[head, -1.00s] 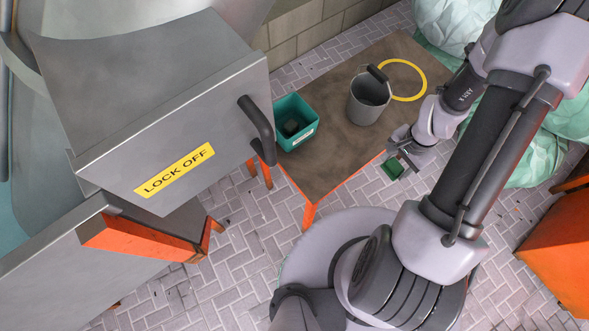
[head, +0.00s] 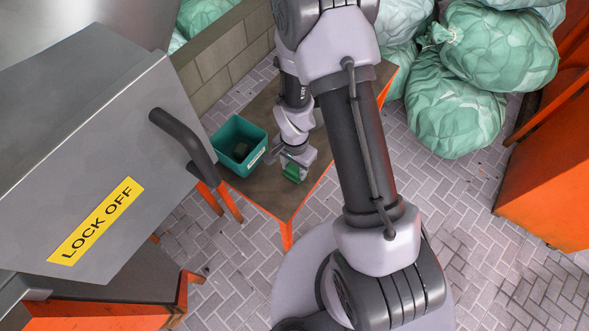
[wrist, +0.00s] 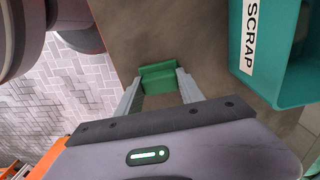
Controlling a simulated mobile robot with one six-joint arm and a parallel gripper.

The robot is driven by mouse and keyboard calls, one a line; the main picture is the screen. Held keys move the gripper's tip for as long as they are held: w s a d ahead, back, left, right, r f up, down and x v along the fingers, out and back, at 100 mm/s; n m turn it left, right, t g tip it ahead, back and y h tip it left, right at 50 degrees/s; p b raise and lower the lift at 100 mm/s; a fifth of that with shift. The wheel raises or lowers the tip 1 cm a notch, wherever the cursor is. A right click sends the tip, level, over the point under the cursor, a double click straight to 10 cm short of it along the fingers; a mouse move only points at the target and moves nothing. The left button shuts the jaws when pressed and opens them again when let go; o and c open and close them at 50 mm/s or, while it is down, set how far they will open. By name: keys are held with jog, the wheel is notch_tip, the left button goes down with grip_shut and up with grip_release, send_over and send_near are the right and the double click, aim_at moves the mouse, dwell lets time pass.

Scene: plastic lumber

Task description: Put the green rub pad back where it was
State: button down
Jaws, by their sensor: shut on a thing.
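The green rub pad (head: 291,173) is held at the end of my arm, over the brown table top (head: 262,195) near its right edge. In the wrist view the pad (wrist: 158,77) sits between the two fingertips of my gripper (wrist: 159,88), which is shut on it. My gripper also shows in the head view (head: 294,166). I cannot tell whether the pad touches the table. A dark thing (head: 241,151) lies inside the teal bin (head: 259,156), left of my gripper.
The teal bin is marked SCRAP in the wrist view (wrist: 285,75). A grey cabinet with a LOCK OFF label (head: 97,222) and a dark handle (head: 183,143) stands at the left. Green bags (head: 455,110) are piled at the back right. Brick floor is clear at the lower right.

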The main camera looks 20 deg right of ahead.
jog(key=c, duration=0.5)
grip_release()
notch_tip(320, 180, up, 20)
jog(key=n+t+p, duration=0.1)
jog(key=p, duration=0.4)
notch_tip(320, 180, up, 8)
jog(key=n+t, duration=0.1)
send_over(292, 167)
jog(key=s, duration=0.2)
jog(key=s+a+r+n+t, duration=0.1)
jog(key=s+r, duration=0.2)
jog(key=r, duration=0.1)
jog(key=s+a+r+n+t+y, duration=0.1)
jog(key=s+r+n, duration=0.1)
jog(key=s+r, duration=0.2)
jog(key=s+a+r+n+t+y, duration=0.1)
jog(key=s+r, duration=0.3)
jog(key=r, duration=0.1)
jog(key=shift+s+a+r+t, duration=0.2)
jog(key=shift+s+t, duration=0.05)
jog(key=shift+t, duration=0.15)
